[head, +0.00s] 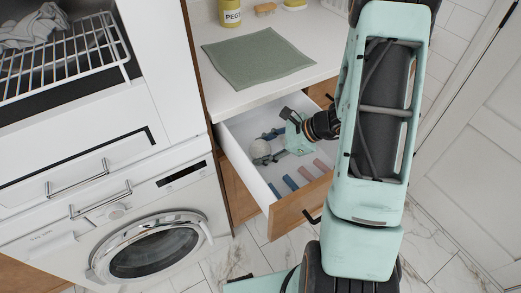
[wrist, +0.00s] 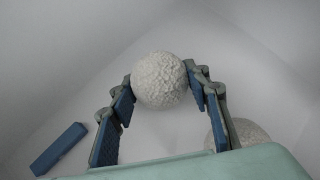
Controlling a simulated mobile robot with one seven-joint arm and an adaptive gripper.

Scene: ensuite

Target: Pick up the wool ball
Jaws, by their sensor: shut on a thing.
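The wool ball (wrist: 158,78) is off-white and rough-textured. In the wrist view it sits between the two fingertips of my gripper (wrist: 160,88), which is shut on it from both sides. In the head view my gripper (head: 266,146) reaches down into an open white drawer (head: 239,131), with the pale ball (head: 259,148) at its fingertips. I cannot tell whether the ball touches the drawer floor. A second, similar pale ball (wrist: 245,133) shows at lower right in the wrist view, partly hidden behind my gripper.
The drawer walls surround my gripper. The counter above holds a green mat (head: 257,58) and a PEGS tin (head: 230,13). A washing machine (head: 150,247) stands left.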

